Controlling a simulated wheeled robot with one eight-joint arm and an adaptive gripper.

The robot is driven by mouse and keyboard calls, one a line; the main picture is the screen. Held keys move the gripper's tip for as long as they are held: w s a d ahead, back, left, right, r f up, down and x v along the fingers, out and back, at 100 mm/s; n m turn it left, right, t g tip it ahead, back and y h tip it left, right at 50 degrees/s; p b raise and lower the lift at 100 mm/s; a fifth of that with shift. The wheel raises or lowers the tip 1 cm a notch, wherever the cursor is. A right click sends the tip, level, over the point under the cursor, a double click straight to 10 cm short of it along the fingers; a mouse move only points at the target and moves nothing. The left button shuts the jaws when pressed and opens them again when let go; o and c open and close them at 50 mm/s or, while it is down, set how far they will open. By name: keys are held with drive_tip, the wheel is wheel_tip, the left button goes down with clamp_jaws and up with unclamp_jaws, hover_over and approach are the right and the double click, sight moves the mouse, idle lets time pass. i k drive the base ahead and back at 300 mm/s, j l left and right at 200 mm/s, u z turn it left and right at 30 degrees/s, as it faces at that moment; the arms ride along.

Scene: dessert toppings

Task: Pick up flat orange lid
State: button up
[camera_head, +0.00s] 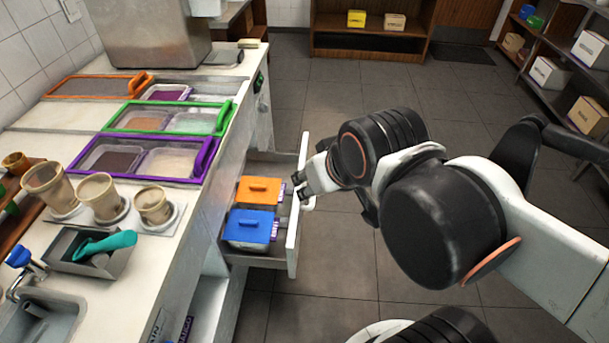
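An orange lid (259,190) with a raised handle sits on a container inside the open drawer (265,258). Just in front of it in the drawer is a blue lid (249,225) on another container. A second orange-framed cover (99,87) with an orange handle lies at the far left of the counter inset. My gripper (301,186) is at the drawer's front panel, just right of the orange lid in the drawer. Its fingertips are small and dark here. I cannot tell whether they touch the drawer front, or whether they are open or shut.
The counter (45,118) holds green-framed (172,118) and purple-framed (160,158) topping bins, several tan cups, a grey tray (90,250) with a teal scoop, and a sink. The drawer front (298,225) stands out into the aisle. Floor (335,255) right of it is clear.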

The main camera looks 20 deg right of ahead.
sight(253, 189)
drive_tip(key=k+l, duration=0.1)
drive_tip(key=l, duration=0.25)
drive_tip(key=k+l, duration=0.1)
drive_tip(key=l, duration=0.25)
drive_tip(key=u, duration=2)
drive_tip(key=l+z, duration=0.15)
drive_tip(key=z, duration=1.35)
drive_tip(key=k+l, duration=0.05)
